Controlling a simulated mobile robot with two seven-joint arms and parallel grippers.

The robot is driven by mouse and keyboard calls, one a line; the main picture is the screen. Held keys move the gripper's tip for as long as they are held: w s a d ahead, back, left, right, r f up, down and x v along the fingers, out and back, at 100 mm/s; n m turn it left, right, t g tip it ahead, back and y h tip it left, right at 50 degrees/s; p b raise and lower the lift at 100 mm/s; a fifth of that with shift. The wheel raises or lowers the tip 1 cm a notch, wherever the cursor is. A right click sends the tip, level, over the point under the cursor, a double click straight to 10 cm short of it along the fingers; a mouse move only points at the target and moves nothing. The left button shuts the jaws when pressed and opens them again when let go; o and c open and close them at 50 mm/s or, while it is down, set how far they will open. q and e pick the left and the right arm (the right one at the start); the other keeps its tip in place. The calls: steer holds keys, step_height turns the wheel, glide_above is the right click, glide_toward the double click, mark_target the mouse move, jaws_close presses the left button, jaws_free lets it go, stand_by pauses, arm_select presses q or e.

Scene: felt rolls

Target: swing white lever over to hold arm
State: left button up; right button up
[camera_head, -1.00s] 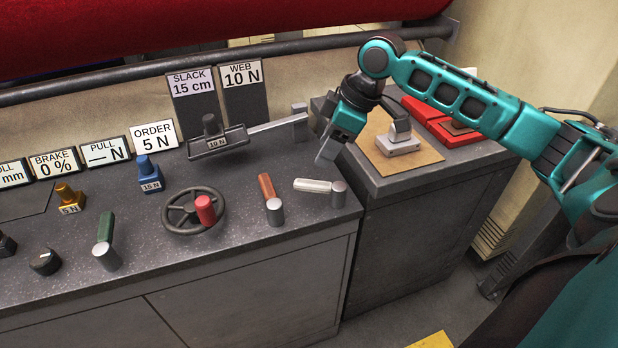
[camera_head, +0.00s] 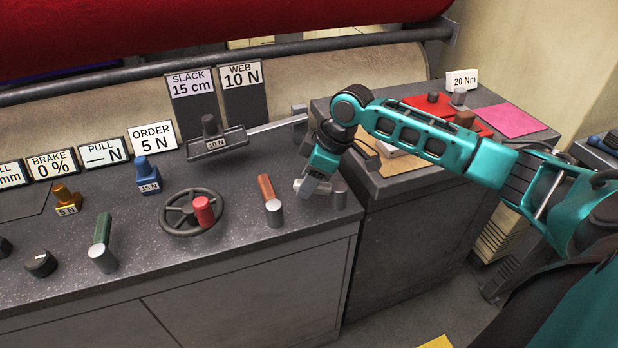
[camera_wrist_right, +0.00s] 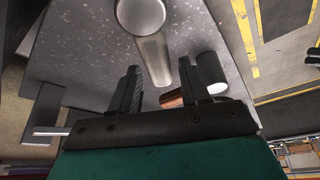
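The white lever (camera_head: 299,186) lies pointing left from its round grey post (camera_head: 340,196) near the console's right front corner. My right gripper (camera_head: 315,190) is low over the lever and hides its middle. In the right wrist view the white lever (camera_wrist_right: 153,56) runs down from its post, its end between my gripper's two parted fingers (camera_wrist_right: 162,82). I cannot tell whether either finger touches it. I cannot tell which part is the hold arm. My left gripper is not in view.
An orange-brown lever (camera_head: 266,187) on its own post stands just left of the white one. Further left are a handwheel (camera_head: 177,220) with a red knob and a green lever (camera_head: 103,228).

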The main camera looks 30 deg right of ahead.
jaws_close()
steer(key=shift+w, duration=0.1)
stand_by(0.6)
